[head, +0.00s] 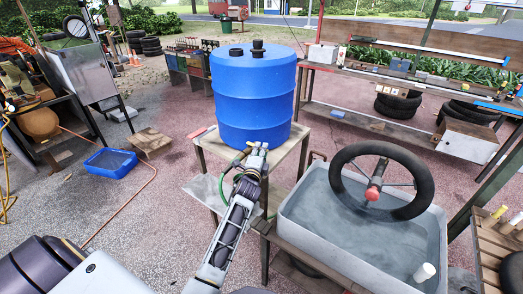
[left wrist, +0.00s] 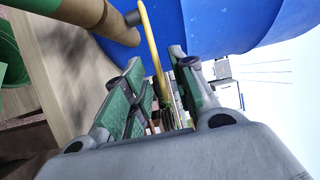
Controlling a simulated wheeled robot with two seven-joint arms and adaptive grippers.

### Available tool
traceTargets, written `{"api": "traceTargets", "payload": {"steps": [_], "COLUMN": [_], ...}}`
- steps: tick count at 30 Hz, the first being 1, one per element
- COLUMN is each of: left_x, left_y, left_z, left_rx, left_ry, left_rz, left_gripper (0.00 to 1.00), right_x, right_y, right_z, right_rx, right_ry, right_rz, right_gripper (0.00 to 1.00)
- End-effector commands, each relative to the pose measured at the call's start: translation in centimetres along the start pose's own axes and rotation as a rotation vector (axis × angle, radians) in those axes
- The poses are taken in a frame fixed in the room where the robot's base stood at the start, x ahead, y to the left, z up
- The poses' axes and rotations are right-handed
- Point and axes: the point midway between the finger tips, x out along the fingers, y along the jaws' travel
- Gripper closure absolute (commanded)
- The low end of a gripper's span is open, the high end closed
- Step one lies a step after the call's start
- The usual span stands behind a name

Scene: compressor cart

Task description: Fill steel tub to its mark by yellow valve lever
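The blue drum (head: 254,100) stands on a wooden stand, and its side also fills the upper part of the left wrist view (left wrist: 225,20). The yellow valve lever (left wrist: 151,40) is by the drum's base. My left gripper (head: 257,148) is at the valve. In the left wrist view its fingers (left wrist: 155,65) are apart, with the lever between them; I cannot tell whether they touch it. A green hose (head: 228,182) hangs near the valve. The grey steel tub (head: 335,258) stands lower right, with greyish water visible inside. I cannot make out its mark. My right gripper is not in view.
A black wheel with a red hub (head: 373,191) is over the tub, and a white cylinder (head: 425,272) is at its right end. A blue tray (head: 110,161) lies on the ground at left. A long workbench (head: 420,82) stands behind.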

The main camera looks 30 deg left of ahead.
Motion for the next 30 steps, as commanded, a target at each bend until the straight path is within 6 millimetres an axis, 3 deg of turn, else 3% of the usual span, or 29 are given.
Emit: {"api": "traceTargets", "payload": {"steps": [30], "left_x": [-9.0], "left_y": [0.0], "left_z": [0.0], "left_rx": [-0.001], "left_ry": [0.0], "left_rz": [0.0], "left_gripper": [0.73], "right_x": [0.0], "right_y": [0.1], "right_z": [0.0], "right_rx": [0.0], "right_ry": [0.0], "right_rz": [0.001], "right_gripper": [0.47]}}
